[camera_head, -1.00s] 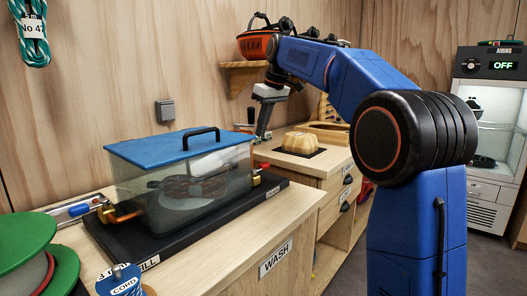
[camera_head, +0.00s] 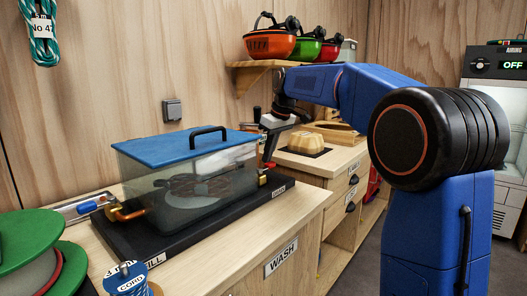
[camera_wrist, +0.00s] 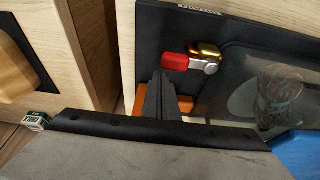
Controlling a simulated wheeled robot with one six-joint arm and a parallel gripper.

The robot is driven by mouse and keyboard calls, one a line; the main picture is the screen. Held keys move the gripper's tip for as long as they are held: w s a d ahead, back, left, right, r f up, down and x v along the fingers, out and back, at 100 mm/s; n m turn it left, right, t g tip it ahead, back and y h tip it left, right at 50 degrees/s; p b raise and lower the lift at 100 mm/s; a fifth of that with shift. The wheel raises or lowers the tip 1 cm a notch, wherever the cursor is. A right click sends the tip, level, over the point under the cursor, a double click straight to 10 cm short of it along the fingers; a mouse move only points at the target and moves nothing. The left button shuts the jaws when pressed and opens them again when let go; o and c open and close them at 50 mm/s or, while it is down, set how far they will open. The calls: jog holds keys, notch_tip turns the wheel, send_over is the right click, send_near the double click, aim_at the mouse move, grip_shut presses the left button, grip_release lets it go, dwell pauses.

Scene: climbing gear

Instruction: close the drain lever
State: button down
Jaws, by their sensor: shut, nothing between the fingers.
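The drain lever has a red grip (camera_wrist: 174,61) and a silver arm, set on a brass valve (camera_wrist: 205,50). In the wrist view the grip points left, away from the clear tank. My gripper (camera_head: 267,164) is shut and empty, pointing down beside the lever. In the wrist view the closed fingertips (camera_wrist: 158,78) are just beside the grip's free end; I cannot tell whether they touch it.
The clear tank (camera_head: 180,192) with a blue lid (camera_head: 180,146) stands on a black tray (camera_head: 185,236) on the wash counter. A second brass valve (camera_head: 116,213) is at its left end. A yellowish block (camera_head: 306,141) sits on the counter beyond.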

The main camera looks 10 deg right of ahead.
jog(key=shift+s+d, duration=0.15)
jog(key=shift+s, duration=0.05)
jog(key=shift+s+d, duration=0.1)
dwell(0.4)
jog(key=s+m, duration=0.1)
jog(key=d+m+h, duration=0.1)
jog(key=m, duration=0.1)
jog(key=shift+s+d+m+t, duration=0.15)
jog(key=shift+s+m+t, duration=0.15)
jog(key=shift+s, duration=0.05)
jog(key=s+m, duration=0.1)
jog(key=m, duration=0.1)
jog(key=s+d+m+h, duration=0.1)
jog(key=m, duration=0.1)
jog(key=shift+s, duration=0.2)
jog(key=shift+s+d, duration=0.1)
jog(key=shift+s, duration=0.85)
jog(key=shift+s+a, duration=0.15)
jog(key=shift+s, duration=0.45)
jog(key=shift+s+a, duration=0.15)
jog(key=shift+s, duration=0.4)
jog(key=shift+w+a, duration=0.1)
